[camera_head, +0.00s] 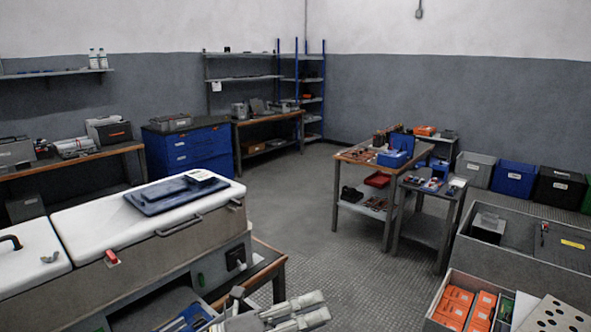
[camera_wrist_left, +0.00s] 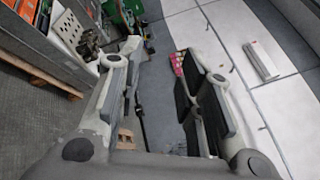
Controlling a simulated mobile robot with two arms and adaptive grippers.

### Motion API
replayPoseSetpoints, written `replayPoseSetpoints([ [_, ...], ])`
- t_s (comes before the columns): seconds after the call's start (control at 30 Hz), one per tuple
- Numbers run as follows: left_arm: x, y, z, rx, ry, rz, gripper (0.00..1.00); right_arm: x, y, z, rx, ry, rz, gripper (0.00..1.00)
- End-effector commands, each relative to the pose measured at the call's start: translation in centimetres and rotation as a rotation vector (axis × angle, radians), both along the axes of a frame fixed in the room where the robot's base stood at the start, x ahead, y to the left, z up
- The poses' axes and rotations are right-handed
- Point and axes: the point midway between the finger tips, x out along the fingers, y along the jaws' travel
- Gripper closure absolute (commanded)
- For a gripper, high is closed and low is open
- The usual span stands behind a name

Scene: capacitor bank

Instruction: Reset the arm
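My left gripper (camera_head: 324,307) shows at the bottom middle of the head view, in front of the white-topped cabinet (camera_head: 105,222). In the left wrist view the two fingers of my left gripper (camera_wrist_left: 165,62) stand well apart, with nothing held between them. A white panelled surface with a pale bar (camera_wrist_left: 262,60) lies to their right, and a small red part (camera_wrist_left: 178,63) shows just beyond the right finger. My right gripper is in neither view.
A dark blue flat tray (camera_head: 177,193) lies on the cabinet top. A wooden-topped table (camera_head: 352,154) with parts stands mid-room. At the lower right is a grey crate (camera_head: 530,255), with orange boxes (camera_head: 456,302) in front of it. The floor (camera_head: 300,200) between is clear.

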Motion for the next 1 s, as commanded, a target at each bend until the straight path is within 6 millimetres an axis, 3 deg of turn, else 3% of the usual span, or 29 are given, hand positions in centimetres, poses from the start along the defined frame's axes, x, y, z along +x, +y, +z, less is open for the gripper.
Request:
replayPoseSetpoints([
  [0.13,1.5,3.0,2.9,-0.336,0.190,0.209,0.66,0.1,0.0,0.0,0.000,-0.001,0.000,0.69],
  [0.27,3.1,7.7,2.8,-0.590,0.393,0.417,0.66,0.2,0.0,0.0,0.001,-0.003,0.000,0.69],
  [0.37,3.8,11.8,0.6,-0.759,0.573,0.587,0.66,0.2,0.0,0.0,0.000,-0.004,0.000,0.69],
  [0.53,2.4,18.1,-6.2,-0.980,0.911,0.888,0.66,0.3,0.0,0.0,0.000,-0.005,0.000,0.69],
  [0.67,-1.3,21.5,-12.9,-1.090,1.193,1.123,0.66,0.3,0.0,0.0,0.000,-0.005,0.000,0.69],
  [0.8,-7.4,23.4,-19.2,-1.140,1.490,1.360,0.66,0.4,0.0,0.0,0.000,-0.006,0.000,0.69],
  [1.0,-15.8,23.7,-24.3,-1.116,1.810,1.597,0.66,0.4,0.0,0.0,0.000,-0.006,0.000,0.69],
])
